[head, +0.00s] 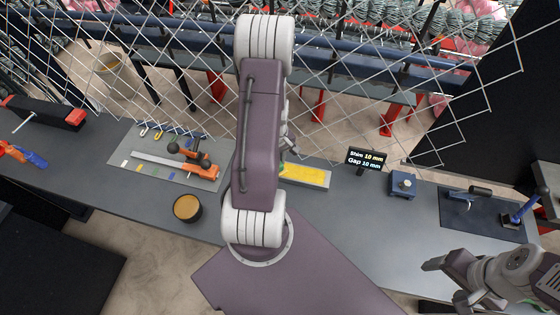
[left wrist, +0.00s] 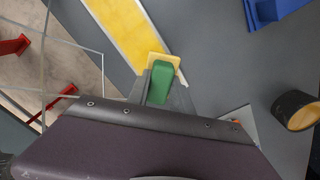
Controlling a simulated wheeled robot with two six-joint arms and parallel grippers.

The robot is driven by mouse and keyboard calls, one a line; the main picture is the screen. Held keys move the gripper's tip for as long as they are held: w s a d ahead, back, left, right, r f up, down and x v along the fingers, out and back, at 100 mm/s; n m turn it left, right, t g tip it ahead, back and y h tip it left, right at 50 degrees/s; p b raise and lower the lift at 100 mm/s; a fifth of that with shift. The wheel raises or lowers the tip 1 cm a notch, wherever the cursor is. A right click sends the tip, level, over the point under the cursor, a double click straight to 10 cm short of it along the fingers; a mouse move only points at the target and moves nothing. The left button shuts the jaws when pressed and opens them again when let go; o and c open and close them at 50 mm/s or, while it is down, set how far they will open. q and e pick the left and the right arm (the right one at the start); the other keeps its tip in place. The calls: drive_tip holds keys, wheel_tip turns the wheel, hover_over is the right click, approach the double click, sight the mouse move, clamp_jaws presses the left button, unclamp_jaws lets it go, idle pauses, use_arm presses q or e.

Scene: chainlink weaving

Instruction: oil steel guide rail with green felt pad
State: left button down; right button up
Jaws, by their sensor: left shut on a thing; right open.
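The guide rail (head: 308,174) is a flat grey strip with a yellow top, on the bench right of my left arm. Its left part is hidden behind that arm. In the left wrist view the rail (left wrist: 122,30) runs up and left from the gripper. My left gripper (left wrist: 161,88) is shut on a green pad (left wrist: 160,80) with a yellowish plate at its far end, by the rail's near end. Whether the pad touches the rail is unclear. In the head view the arm mostly hides this gripper. My right gripper (head: 449,281) is open and empty, low at the right.
A chainlink mesh (head: 340,75) rises behind the bench. A sign (head: 366,159) reads "Shim 10 mm Gap 10 mm". A blue block (head: 402,186) and a dark mat (head: 470,218) with tools lie right. A round cup (head: 187,208) and an orange tool (head: 200,170) are left.

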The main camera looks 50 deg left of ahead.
sight(287, 170)
use_arm(q)
drive_tip(key=shift+s+a, duration=0.3)
drive_tip(key=shift+a, duration=0.25)
drive_tip(key=shift+s+a, duration=0.35)
drive_tip(key=shift+a, duration=0.1)
drive_tip(key=shift+r, duration=0.15)
drive_tip(key=shift+f, duration=0.2)
drive_tip(key=shift+w+d+r+p, duration=0.15)
drive_tip(key=shift+w+d+p, duration=0.15)
drive_tip(key=shift+w+d, duration=0.55)
drive_tip(key=shift+d, duration=0.4)
drive_tip(key=shift+w+d, duration=0.3)
drive_tip(key=shift+d, duration=0.35)
drive_tip(key=shift+w+d, duration=0.5)
drive_tip(key=shift+d, duration=0.2)
